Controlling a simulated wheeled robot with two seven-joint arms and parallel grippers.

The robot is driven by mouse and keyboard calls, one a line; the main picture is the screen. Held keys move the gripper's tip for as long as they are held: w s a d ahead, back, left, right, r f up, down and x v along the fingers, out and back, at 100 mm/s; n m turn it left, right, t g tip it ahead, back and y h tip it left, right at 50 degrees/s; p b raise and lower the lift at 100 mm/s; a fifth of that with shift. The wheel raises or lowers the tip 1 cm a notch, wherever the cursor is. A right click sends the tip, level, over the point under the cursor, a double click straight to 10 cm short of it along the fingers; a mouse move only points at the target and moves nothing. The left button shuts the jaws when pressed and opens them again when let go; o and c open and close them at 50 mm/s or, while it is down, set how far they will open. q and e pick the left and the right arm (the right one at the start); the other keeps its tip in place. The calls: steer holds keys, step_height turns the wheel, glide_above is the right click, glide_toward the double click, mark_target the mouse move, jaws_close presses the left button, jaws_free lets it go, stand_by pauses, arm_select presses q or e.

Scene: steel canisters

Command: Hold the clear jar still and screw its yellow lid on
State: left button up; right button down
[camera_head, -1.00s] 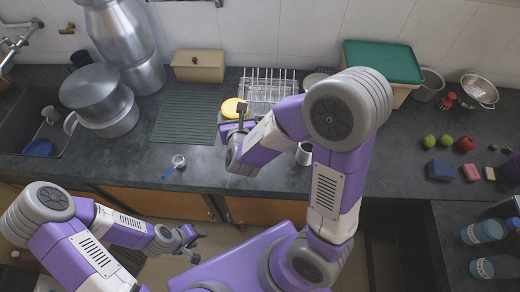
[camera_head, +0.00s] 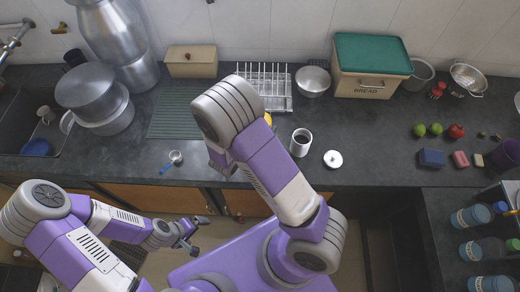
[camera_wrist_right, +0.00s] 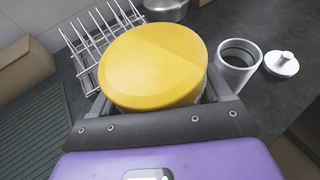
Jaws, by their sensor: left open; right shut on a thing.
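The yellow lid (camera_wrist_right: 152,65) fills the middle of the right wrist view, lying flat over the clear jar (camera_wrist_right: 208,92), of which only a sliver of side shows. How tightly the lid sits cannot be told. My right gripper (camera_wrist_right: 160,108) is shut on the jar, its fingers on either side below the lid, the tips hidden. In the head view only a bit of the yellow lid (camera_head: 268,118) shows past my right arm, which hides the jar. My left gripper (camera_head: 197,235) is open and empty, low in front of the counter, well away from the jar.
A dish rack (camera_head: 275,95) stands behind the jar. The counter's front middle is clear.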

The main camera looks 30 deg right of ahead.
steer(key=shift+d+f, duration=0.1)
step_height(320, 180, down, 5)
steer(key=shift+f+b, duration=0.2)
steer(key=shift+b, duration=0.35)
steer(key=shift+f, duration=0.4)
steer(key=shift+f+b, duration=0.35)
steer(key=shift+f, duration=1.5)
